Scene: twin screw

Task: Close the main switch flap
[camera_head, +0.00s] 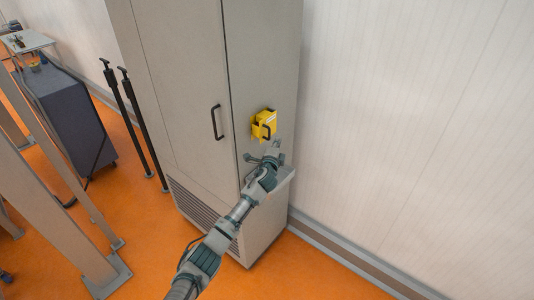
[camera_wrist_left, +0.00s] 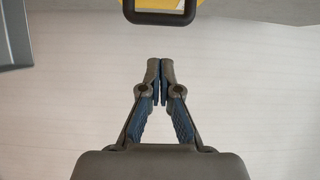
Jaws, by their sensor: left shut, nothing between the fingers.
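My left gripper (camera_head: 274,147) is just below the yellow switch, at the end of the arm coming up from below. In the left wrist view its fingertips (camera_wrist_left: 160,68) are together and empty. There, a dark loop (camera_wrist_left: 160,18) on yellow shows at the top edge, apart from the fingertips. Most of the switch is cut off in that view. My right gripper is not in view.
The grey cabinet (camera_head: 180,90) has a black door handle (camera_head: 217,122) left of the switch. A pale wall (camera_head: 400,110) stands to the right. Two dark posts (camera_head: 130,115) and a dark box-like unit (camera_head: 70,115) stand left. Orange floor (camera_head: 300,275) is clear in front.

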